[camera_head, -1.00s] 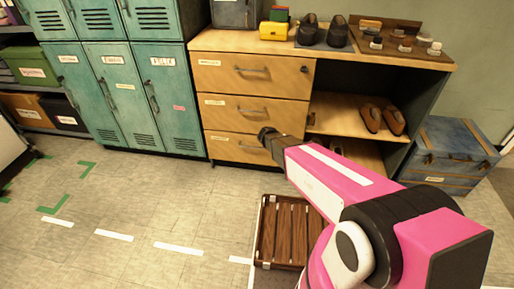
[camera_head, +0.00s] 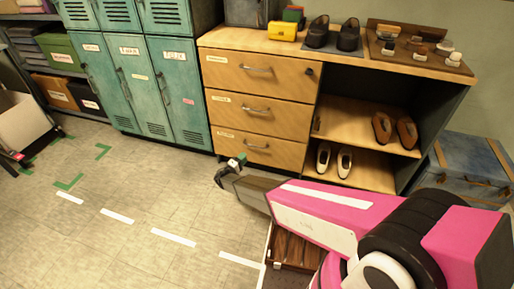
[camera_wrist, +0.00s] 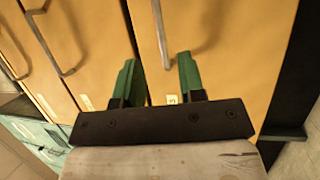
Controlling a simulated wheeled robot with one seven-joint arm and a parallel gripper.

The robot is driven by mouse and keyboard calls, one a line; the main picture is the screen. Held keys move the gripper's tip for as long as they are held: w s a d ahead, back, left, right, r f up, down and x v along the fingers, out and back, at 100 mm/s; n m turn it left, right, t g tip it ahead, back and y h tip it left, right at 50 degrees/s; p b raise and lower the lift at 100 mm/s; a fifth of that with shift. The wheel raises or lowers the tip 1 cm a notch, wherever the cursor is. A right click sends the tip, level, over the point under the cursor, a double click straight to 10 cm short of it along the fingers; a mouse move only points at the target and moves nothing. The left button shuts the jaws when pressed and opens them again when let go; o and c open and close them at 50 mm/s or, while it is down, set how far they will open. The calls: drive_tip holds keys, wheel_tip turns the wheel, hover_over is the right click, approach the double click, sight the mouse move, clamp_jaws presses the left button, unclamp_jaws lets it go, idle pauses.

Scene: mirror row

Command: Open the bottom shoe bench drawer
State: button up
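The shoe bench (camera_head: 420,72) has a stack of wooden drawers on its left side. The bottom drawer (camera_head: 284,156) looks shut, flush with the drawers above. Its bar handle (camera_head: 257,146) shows just above my gripper. My gripper (camera_head: 229,169) is in front of the drawer's lower left part, apart from it. In the wrist view my gripper (camera_wrist: 158,78) is open, with two green fingers and nothing between them. The bottom drawer's front (camera_wrist: 235,55) fills the right there, and its handle (camera_wrist: 161,35) lies just beyond the fingertips, roughly between them.
Teal lockers (camera_head: 135,75) stand left of the bench. White shoes (camera_head: 334,160) and brown shoes (camera_head: 395,131) sit on its open shelves. A blue trunk (camera_head: 465,165) stands at right.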

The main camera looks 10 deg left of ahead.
drive_tip(key=x, duration=1)
drive_tip(key=shift+w+d+r, duration=0.1)
drive_tip(key=shift+w+d, duration=0.1)
clamp_jaws()
